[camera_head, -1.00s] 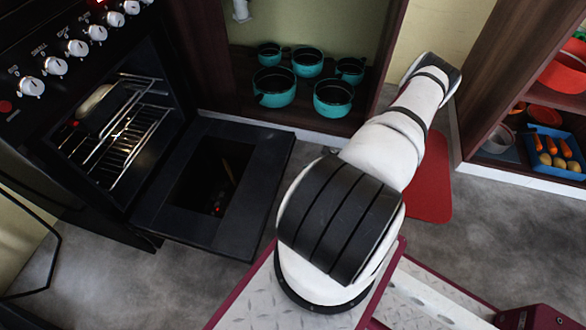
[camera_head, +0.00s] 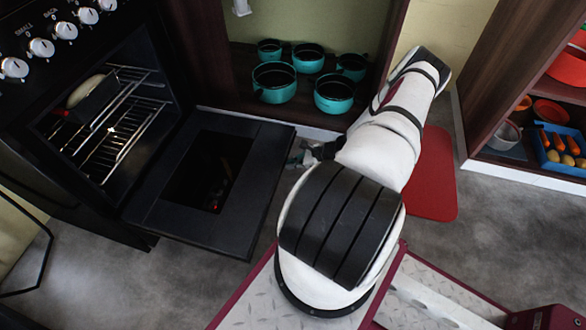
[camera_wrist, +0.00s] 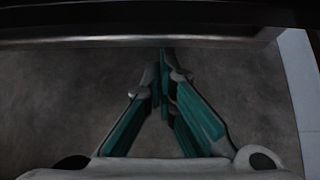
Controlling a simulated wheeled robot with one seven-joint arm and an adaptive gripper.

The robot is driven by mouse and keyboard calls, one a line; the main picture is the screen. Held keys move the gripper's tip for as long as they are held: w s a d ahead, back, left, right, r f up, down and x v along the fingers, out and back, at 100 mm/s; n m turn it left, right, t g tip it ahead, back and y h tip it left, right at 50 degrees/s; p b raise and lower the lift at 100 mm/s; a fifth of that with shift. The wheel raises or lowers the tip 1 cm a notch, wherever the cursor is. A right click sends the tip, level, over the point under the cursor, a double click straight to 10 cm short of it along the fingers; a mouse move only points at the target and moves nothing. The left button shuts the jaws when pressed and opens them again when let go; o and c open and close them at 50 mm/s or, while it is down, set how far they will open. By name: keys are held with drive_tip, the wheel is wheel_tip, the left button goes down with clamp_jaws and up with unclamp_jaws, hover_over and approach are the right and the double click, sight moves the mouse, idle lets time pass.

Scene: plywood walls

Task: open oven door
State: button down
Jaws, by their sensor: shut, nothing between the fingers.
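The oven (camera_head: 95,40) stands at the left in the head view. Its door (camera_head: 245,215) is swung down and lies about level, with a dark window in its middle. The oven's inside shows wire racks (camera_head: 118,140) and a dark pan (camera_head: 92,100) with a pale item in it. My gripper (camera_head: 308,155) is beside the door's right edge, partly hidden by my arm. In the wrist view my gripper (camera_wrist: 162,75) is shut and empty, its teal fingers meeting just short of a dark, grey-edged panel (camera_wrist: 150,40) across the top.
Teal pots (camera_head: 333,93) stand in an open cupboard behind the door. A red mat (camera_head: 430,185) lies on the grey floor to the right. A shelf with a blue tray (camera_head: 560,160) is at the far right.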

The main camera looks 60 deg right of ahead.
drive_tip(key=shift+r, duration=0.15)
wheel_tip(320, 180, up, 7)
drive_tip(key=p, duration=0.7)
drive_tip(key=shift+g, duration=0.4)
wheel_tip(320, 180, down, 4)
drive_tip(key=s+b, duration=0.1)
drive_tip(key=b, duration=0.2)
drive_tip(key=p+v, duration=0.3)
drive_tip(key=v, duration=0.7)
drive_tip(key=shift+w+r, duration=0.2)
drive_tip(key=shift+r, duration=0.15)
